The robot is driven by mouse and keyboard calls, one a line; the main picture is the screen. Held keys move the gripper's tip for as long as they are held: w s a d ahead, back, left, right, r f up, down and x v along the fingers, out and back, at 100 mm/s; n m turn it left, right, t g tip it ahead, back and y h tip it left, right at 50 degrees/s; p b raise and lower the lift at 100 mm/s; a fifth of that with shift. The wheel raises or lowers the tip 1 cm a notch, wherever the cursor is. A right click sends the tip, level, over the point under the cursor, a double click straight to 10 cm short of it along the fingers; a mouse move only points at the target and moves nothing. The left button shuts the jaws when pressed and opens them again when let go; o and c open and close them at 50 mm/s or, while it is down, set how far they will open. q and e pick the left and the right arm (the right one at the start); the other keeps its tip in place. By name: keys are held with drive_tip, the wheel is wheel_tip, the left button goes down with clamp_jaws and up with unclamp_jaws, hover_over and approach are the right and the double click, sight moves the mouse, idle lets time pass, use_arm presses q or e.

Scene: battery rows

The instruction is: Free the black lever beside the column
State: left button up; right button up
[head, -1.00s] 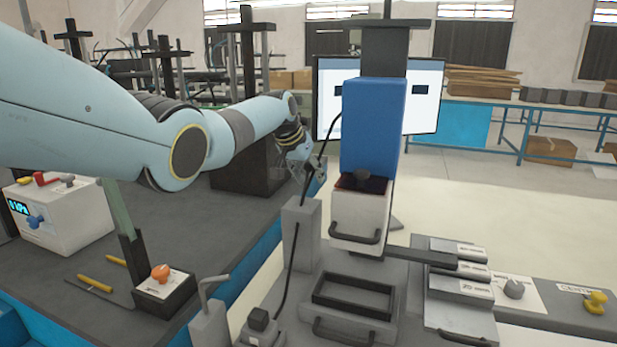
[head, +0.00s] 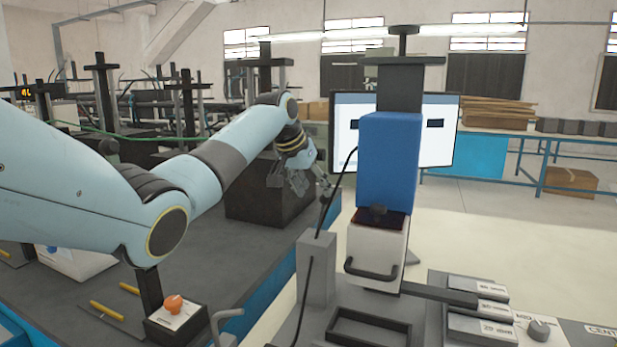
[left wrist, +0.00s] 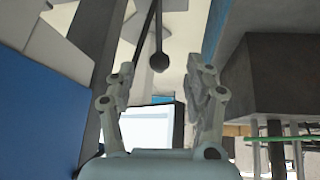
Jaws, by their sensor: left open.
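In the left wrist view a black lever (left wrist: 158,62), a thin rod with a ball end, shows between and beyond my finger tips, apart from both. I cannot pick out its ball end in the head view. My left gripper (head: 301,183) is open and empty, left of the column with the blue housing (head: 390,160); its spread fingers also show in the left wrist view (left wrist: 160,85). A thin black line runs from the column down towards a grey post; I cannot tell whether it is the lever or a cable. My right gripper is out of view.
A black block (head: 262,200) stands behind and left of my left gripper. A grey post (head: 316,270) stands left of the column. A monitor (head: 440,150) is behind it. An orange knob (head: 173,303) sits on a box at the front left.

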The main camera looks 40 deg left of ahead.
use_arm(q)
drive_tip(key=shift+v, duration=1.7)
drive_tip(key=shift+c, duration=0.3)
